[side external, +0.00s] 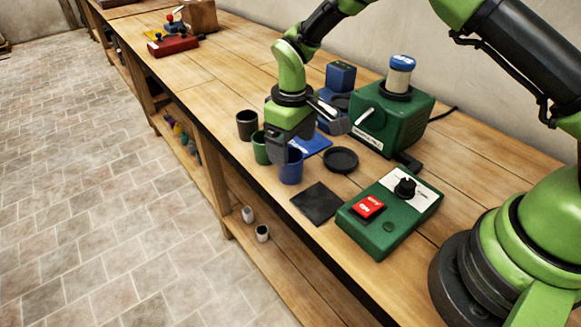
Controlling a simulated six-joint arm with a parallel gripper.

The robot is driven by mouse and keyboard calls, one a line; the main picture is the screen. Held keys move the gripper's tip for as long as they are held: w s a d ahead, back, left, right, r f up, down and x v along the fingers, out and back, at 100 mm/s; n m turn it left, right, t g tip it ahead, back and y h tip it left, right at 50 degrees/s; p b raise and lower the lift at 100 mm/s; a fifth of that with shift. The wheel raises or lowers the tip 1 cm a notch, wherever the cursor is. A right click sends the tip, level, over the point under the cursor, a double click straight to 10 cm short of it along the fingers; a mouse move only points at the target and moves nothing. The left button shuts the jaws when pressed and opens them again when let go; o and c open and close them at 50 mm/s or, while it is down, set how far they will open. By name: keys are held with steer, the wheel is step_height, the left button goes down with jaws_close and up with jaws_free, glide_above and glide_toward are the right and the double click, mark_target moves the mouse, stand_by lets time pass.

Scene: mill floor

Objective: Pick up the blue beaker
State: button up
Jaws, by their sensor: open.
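The blue beaker (291,171) stands upright on the wooden workbench, near its front edge. My gripper (290,160) points down right at the beaker, with its fingers overlapping the beaker's upper left side in the side external view. My gripper is open. The fingers hide part of the beaker's rim, and I cannot tell whether they straddle it or touch it.
A green beaker (260,148) and a dark beaker (247,125) stand close to the left. A black pad (319,203), a black round dish (341,160) and a green control box (385,225) lie to the right. A green machine (393,120) stands behind.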

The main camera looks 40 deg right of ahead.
mark_target(290, 165)
step_height(290, 165, down, 6)
steer(key=shift+w+a+f, duration=0.1)
steer(key=shift+w, duration=0.05)
stand_by(0.3)
steer(key=c, duration=1.1)
